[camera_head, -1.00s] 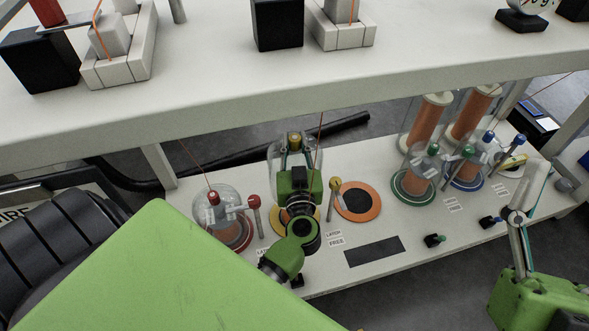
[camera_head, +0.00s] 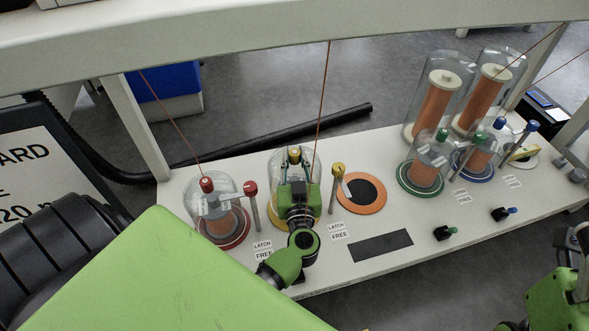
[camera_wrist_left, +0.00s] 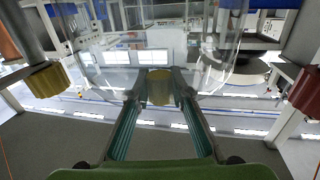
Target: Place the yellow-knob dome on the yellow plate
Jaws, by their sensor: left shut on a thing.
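The yellow-knob dome (camera_head: 312,167) is clear glass and stands upright over the yellow plate (camera_head: 273,224), second from the left on the bench. Only parts of the plate's rim show. My left gripper (camera_head: 294,163) is at the dome's top and shut on its yellow knob; the knob also shows between the fingertips in the left wrist view (camera_wrist_left: 160,87). My arm hides the dome's front, so I cannot tell whether its rim touches the plate. My right arm is at the lower right edge; its fingers cannot be made out clearly.
A red-knob dome (camera_head: 190,200) stands to the left, with a red-knob post (camera_head: 253,200) between. A yellow-knob latch post (camera_head: 335,190) and an orange disc (camera_head: 372,206) are close on the right. Green and blue domes stand farther right.

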